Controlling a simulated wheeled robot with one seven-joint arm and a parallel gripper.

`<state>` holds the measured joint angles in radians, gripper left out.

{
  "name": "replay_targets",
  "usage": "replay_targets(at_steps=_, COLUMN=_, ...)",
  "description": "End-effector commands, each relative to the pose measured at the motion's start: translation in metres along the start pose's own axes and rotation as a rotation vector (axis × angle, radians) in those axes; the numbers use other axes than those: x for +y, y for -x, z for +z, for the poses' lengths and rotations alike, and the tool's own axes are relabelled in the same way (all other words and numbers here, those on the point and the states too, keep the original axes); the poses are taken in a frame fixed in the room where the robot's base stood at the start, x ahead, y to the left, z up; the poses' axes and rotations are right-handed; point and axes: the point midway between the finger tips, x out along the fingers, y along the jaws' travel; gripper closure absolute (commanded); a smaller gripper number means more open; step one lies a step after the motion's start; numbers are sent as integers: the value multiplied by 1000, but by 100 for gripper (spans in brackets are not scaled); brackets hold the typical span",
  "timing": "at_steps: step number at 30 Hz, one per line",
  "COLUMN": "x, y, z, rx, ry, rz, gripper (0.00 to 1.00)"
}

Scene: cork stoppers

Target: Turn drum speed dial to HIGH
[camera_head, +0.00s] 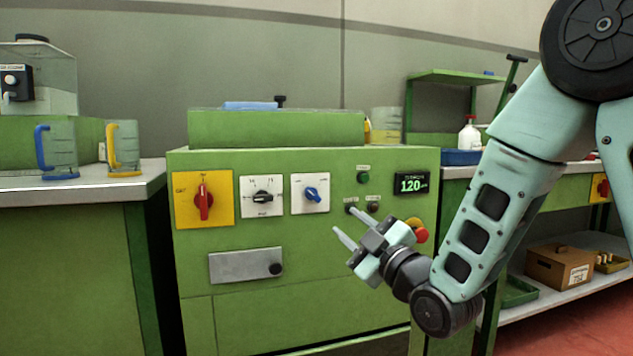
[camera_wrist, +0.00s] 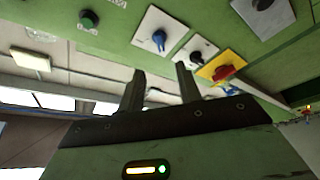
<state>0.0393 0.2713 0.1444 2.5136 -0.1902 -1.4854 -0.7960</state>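The green machine front carries a blue dial (camera_head: 311,194) on a white plate and a black dial (camera_head: 263,196) on another white plate to its left. The labels are too small to read, so I cannot tell which is the drum speed dial. The blue dial's pointer tilts toward the upper left. The wrist view also shows the blue dial (camera_wrist: 159,40) and black dial (camera_wrist: 197,56). My gripper (camera_head: 345,222) is open and empty, apart from the panel, to the lower right of the blue dial in the head view. Its fingers (camera_wrist: 159,80) stand apart in the wrist view.
A red rotary switch (camera_head: 203,201) on a yellow plate is left of the dials. A display (camera_head: 411,184) reads 120. Small buttons and a red emergency stop (camera_head: 421,234) are on the right, near my gripper.

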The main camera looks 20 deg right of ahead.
Motion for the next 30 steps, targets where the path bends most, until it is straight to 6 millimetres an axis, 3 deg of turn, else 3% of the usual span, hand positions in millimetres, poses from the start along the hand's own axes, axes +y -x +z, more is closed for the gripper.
replay_targets(at_steps=4, x=3, y=-13, z=-3, rx=-4, ry=-3, rz=-3, gripper=65)
replay_targets(at_steps=12, x=2, y=-72, z=-3, rx=-1, ry=-2, rz=0, gripper=65)
replay_targets(at_steps=18, x=1, y=-106, z=-2, rx=-1, ry=-1, rz=0, gripper=65)
replay_targets(at_steps=24, x=0, y=-123, z=0, rx=-2, ry=0, rz=0, gripper=65)
replay_targets(at_steps=30, x=-1, y=-126, z=1, rx=-1, ry=0, rz=0, gripper=65)
